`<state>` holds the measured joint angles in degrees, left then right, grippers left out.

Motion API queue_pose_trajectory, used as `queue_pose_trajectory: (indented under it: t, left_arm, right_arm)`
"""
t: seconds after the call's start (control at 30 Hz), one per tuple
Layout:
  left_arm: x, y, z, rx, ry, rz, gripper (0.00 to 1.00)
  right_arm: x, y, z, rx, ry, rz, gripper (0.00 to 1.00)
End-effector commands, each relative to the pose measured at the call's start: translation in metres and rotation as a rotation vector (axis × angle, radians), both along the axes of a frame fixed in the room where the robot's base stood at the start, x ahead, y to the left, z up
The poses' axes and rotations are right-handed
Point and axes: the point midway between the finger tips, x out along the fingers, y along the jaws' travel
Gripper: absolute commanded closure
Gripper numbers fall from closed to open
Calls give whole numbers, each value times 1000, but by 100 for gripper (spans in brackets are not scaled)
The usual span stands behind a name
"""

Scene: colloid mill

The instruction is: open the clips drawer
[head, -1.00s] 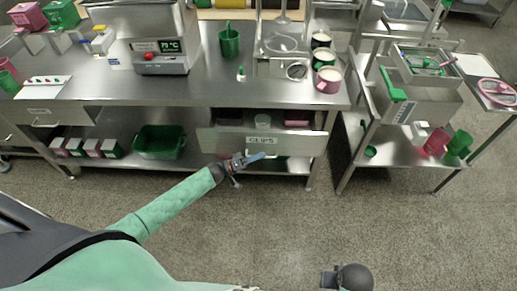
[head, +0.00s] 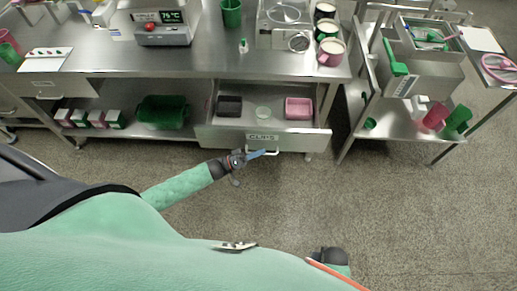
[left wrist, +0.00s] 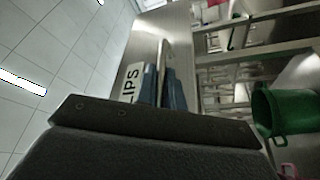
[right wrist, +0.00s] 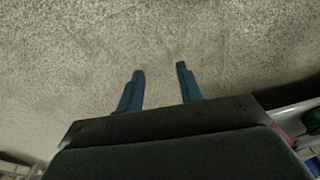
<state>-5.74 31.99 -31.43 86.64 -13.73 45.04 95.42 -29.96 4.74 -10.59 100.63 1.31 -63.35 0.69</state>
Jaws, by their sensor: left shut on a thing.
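The clips drawer (head: 222,137) hangs under the steel bench and stands pulled out, with its "CLIPS" label (head: 262,137) on the front. Inside are a dark bin, a pale round dish and a pink bin. My left gripper (head: 264,153) is at the drawer's bar handle and shut on it. In the left wrist view, its blue fingers (left wrist: 170,88) close around the handle (left wrist: 161,62) beside the label. My right gripper (right wrist: 160,70) is open and empty over the floor in the right wrist view.
A green crate (head: 162,112) and several small boxes sit on the lower shelf left of the drawer. A steel cart (head: 400,150) stands to the right. The floor in front of the bench is clear.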

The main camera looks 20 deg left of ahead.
Motion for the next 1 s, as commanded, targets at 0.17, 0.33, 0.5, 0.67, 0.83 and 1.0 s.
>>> queue_pose_trajectory:
  t: [0.17,0.33,0.5,0.67,0.83,1.0]
  left_arm:
    - [-1,1,-2,2,2,1,100]
    - [0,1,-2,2,2,1,81]
    - [0,1,-1,2,1,0,81]
    - [-1,2,-2,1,1,0,81]
    - [-8,13,-6,2,1,0,81]
    - [-22,31,-12,2,3,0,81]
  right_arm:
    - [0,0,0,0,0,0,64]
    - [0,0,0,0,0,0,64]
    - [0,1,0,1,0,0,64]
    - [0,1,-1,1,1,-1,64]
    - [7,3,18,4,-4,1,64]
    - [15,8,49,9,-7,1,64]
